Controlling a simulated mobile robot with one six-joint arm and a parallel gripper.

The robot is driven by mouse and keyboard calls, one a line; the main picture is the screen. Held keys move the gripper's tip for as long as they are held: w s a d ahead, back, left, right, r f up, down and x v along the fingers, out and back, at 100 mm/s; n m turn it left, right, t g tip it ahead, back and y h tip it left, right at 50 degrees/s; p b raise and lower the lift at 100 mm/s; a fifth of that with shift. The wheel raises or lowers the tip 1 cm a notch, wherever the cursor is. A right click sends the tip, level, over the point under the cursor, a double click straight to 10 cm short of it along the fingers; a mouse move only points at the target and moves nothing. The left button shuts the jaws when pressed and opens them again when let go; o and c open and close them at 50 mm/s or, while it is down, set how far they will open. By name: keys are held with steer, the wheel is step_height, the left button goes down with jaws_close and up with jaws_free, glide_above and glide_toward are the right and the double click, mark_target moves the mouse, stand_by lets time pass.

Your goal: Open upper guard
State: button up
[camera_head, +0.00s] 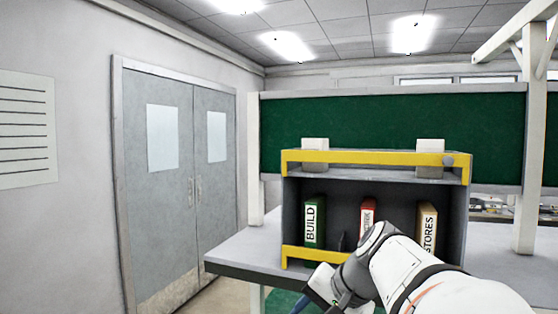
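The upper guard is a yellow bar (365,157) across the top front of a grey cabinet (458,220) on a table. It lies level, with a round grey knob (448,161) near its right end. A lower yellow bar (318,254) crosses the cabinet's bottom front, and its right part is hidden by my arm. My gripper (326,287) is at the lower middle, in front of the cabinet and below the upper guard, apart from it. Its fingers are not clear, so I cannot tell whether it is open or shut.
In the cabinet stand a green BUILD binder (314,222), a red binder (367,214) and a tan STORES binder (428,225). Two pale blocks (315,144) sit on top. A green board (350,115) is behind. Grey double doors (180,180) are at left, beyond the table (240,250).

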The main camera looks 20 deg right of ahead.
steer(key=w+d+r+m+t, duration=0.1)
steer(key=d+r, duration=0.1)
steer(key=d, duration=0.1)
steer(key=w+d+r+m+t, duration=0.1)
steer(key=d+r, duration=0.2)
steer(key=w+d+r+m+t, duration=0.1)
steer(key=d+r, duration=0.1)
steer(key=shift+w+d+r, duration=0.1)
steer(key=shift+d+r, duration=0.15)
steer(key=shift+d, duration=0.15)
steer(key=shift+c, duration=0.7)
steer(key=m+t+h, duration=0.2)
steer(key=m+t, duration=0.3)
steer(key=t, duration=0.3)
glide_toward(451, 162)
steer(key=w, duration=0.5)
steer(key=shift+a+f, duration=0.3)
steer(key=shift+f, duration=0.05)
steer(key=shift+s+d+r+t, duration=0.1)
steer(key=shift+d+r+t, duration=0.1)
steer(key=shift+t, duration=0.1)
steer(key=w, duration=0.2)
steer(key=w+p, duration=0.1)
steer(key=w, duration=0.1)
steer(key=w+p, duration=0.1)
steer(key=w, duration=0.1)
steer(key=shift+w+a, duration=0.1)
steer(key=shift+a, duration=0.3)
steer(key=shift+w+p, duration=0.35)
steer(key=shift+w, duration=0.4)
